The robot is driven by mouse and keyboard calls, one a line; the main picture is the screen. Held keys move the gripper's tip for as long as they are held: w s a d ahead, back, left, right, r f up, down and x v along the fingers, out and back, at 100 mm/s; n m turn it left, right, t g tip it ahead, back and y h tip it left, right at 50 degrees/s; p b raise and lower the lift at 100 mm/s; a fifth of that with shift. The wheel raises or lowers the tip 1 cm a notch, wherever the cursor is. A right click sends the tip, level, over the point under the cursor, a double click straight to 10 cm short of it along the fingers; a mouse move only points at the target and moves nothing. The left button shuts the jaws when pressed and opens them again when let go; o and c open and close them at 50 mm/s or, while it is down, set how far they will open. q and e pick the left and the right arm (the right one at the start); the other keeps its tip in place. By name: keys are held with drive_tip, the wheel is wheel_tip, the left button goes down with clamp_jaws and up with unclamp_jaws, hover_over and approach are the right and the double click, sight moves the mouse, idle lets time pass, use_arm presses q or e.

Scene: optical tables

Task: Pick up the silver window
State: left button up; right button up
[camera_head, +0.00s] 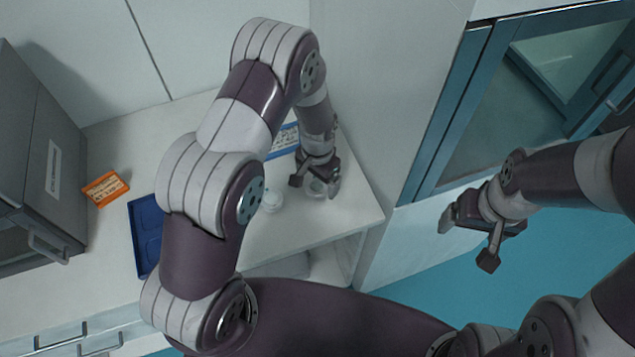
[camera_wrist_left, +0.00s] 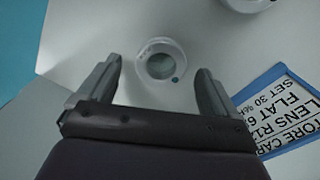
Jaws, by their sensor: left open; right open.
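A small round silver-grey disc, which looks like the silver window (camera_wrist_left: 160,66), sits in a pale round holder on the white bench top. In the left wrist view it lies between the two fingertips of my left gripper (camera_wrist_left: 158,72), and I see no contact. In the head view the holder (camera_head: 317,188) is partly hidden by my left gripper (camera_head: 315,184), which points down over it, open and empty. My right gripper (camera_head: 468,240) is open and empty, off to the right over the blue floor.
A second round holder (camera_head: 271,200) stands left of the first. A blue-framed text card (camera_wrist_left: 284,108) lies close by. A blue tray (camera_head: 147,236), an orange card (camera_head: 104,188) and a grey cabinet (camera_head: 40,160) are further left. The bench edge is near my left gripper.

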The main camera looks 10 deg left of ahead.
use_arm(q)
drive_tip(key=shift+a+f, duration=0.1)
drive_tip(key=shift+f, duration=0.65)
drive_tip(key=c, duration=1.1)
drive_tip(key=shift+c, duration=0.3)
drive_tip(key=shift+r, duration=0.1)
